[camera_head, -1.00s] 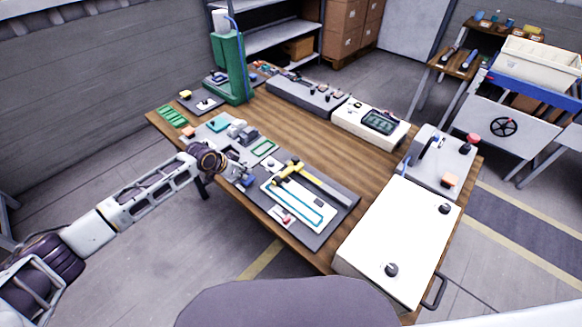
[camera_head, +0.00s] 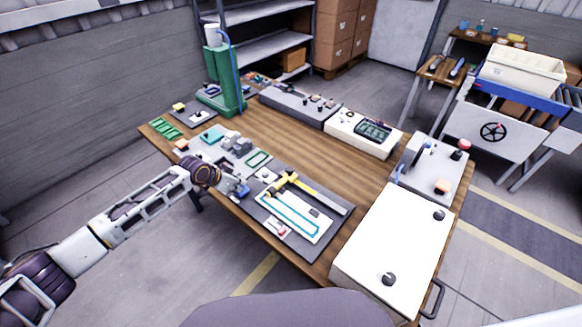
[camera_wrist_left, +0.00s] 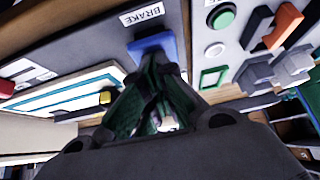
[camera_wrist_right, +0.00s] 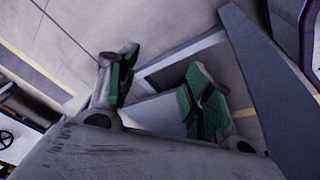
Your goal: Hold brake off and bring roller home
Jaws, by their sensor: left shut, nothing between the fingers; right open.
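The blue brake paddle (camera_wrist_left: 153,45) lies beside a white BRAKE label (camera_wrist_left: 143,14) on the dark panel (camera_head: 330,222). My left gripper (camera_head: 238,189) is at the panel's left end. In the left wrist view its fingers (camera_wrist_left: 155,75) are shut and empty, right at the paddle and covering part of it; contact cannot be told. A yellow piece with a long yellow bar (camera_head: 318,190) lies along the panel beside a white plate with a blue outline (camera_head: 290,218). I cannot tell which part is the roller. My right gripper (camera_wrist_right: 160,95) is open and empty above the floor, outside the head view.
A grey panel with a green button (camera_wrist_left: 221,17) adjoins the brake. A green column (camera_head: 226,75) stands at the back left. A white box with black knobs (camera_head: 395,238) fills the table's right front. Bare wood (camera_head: 310,155) lies between the panels.

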